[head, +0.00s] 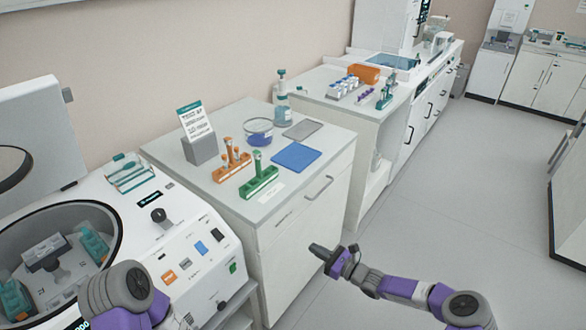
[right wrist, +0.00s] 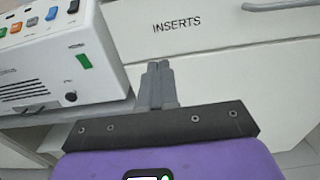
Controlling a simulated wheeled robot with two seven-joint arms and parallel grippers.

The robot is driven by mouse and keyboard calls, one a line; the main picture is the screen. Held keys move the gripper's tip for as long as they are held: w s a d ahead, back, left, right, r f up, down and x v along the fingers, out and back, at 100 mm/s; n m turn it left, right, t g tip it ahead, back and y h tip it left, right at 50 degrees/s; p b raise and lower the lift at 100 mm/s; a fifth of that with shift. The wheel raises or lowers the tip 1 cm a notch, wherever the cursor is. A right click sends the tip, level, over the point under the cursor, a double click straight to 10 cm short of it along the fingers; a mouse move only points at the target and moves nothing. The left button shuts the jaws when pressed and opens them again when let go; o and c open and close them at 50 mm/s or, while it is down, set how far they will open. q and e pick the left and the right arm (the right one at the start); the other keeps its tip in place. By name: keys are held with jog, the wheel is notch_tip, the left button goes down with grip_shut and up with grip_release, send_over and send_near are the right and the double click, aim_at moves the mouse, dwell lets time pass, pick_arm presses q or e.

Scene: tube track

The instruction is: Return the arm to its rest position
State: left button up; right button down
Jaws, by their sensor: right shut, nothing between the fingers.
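My right gripper (head: 318,251) shows in the head view in front of the cabinet with the drawer, below the counter top. It is shut and empty. In the right wrist view its two fingers (right wrist: 158,85) are together, pointing at the cabinet front (right wrist: 205,75) below the word INSERTS. My right arm (head: 400,287) reaches in from the lower right over the floor. Part of my left arm (head: 125,295) shows at the lower left in front of the centrifuge; its gripper is not in view.
An open centrifuge (head: 165,235) stands at the left. The counter (head: 235,205) holds an orange rack (head: 232,165), a green rack (head: 259,182), a blue mat (head: 296,156), a bowl (head: 258,130) and a sign (head: 196,122). The floor (head: 440,200) at the right is free.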

jog(key=s+a+f+n+g+h, duration=0.2)
jog(key=s+a+f+n+g, duration=0.35)
jog(key=s, duration=0.45)
jog(key=s+a+f+n+g+h, duration=0.1)
jog(key=s+a+f+n+g, duration=0.35)
jog(key=s+f+n, duration=0.35)
jog(key=s+d+n+h, duration=0.3)
jog(key=s+n, duration=0.2)
jog(key=s, duration=0.3)
jog(key=s+d+f+n+g+h, duration=0.1)
jog(key=s+d+n+h, duration=0.2)
jog(key=s, duration=0.6)
jog(key=shift+d+n, duration=0.6)
jog(key=shift+n, duration=0.35)
jog(key=shift+f, duration=0.1)
